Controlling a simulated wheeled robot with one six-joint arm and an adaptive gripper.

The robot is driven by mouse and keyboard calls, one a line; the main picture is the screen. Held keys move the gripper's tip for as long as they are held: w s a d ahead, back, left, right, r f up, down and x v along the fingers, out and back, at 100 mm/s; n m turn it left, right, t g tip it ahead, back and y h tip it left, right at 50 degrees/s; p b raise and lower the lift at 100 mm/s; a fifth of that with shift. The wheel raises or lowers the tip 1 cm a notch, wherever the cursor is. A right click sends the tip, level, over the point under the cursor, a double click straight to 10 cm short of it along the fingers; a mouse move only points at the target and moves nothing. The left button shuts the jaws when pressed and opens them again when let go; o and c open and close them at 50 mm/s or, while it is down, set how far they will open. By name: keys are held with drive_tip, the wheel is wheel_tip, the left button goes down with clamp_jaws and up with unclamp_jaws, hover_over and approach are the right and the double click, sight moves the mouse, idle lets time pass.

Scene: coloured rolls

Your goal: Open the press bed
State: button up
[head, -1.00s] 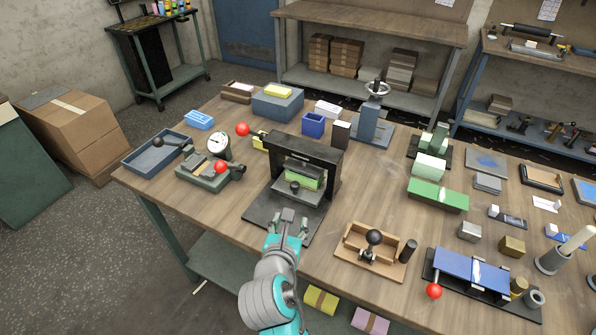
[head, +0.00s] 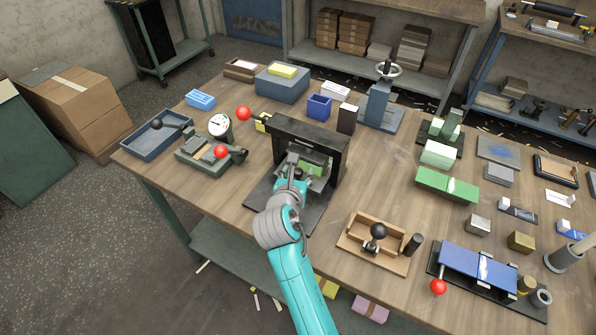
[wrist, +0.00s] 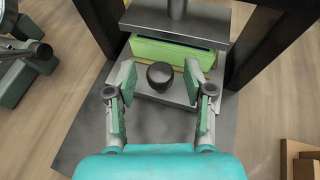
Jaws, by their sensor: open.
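The press is a black frame (head: 318,132) on a dark base plate (head: 316,214), near the middle of the table. In the wrist view its grey bed (wrist: 165,97) carries a green block (wrist: 165,50) under the upper plate (wrist: 180,21). A black round knob (wrist: 160,76) stands at the bed's front. My gripper (wrist: 159,68) is open, with one finger on each side of the knob and a visible gap to both. In the head view my gripper (head: 293,182) reaches the press front and hides the knob.
A gauge device with a red ball lever (head: 221,152) stands left of the press. A wooden tray with a black knob (head: 378,231) lies to the right, near the front edge. A blue-topped device (head: 480,269) sits farther right.

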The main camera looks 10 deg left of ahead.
drive_tip(key=shift+w+f, duration=0.2)
drive_tip(key=shift+w, duration=0.35)
clamp_jaws()
drive_tip(key=s+a, duration=0.1)
drive_tip(key=s, duration=0.3)
drive_tip(key=s+a, duration=0.2)
drive_tip(key=s, duration=0.2)
drive_tip(key=s+a, duration=0.1)
drive_tip(key=s, duration=0.3)
drive_tip(key=shift+a, duration=0.15)
unclamp_jaws()
drive_tip(key=shift+w, duration=0.1)
drive_tip(key=v, duration=1.2)
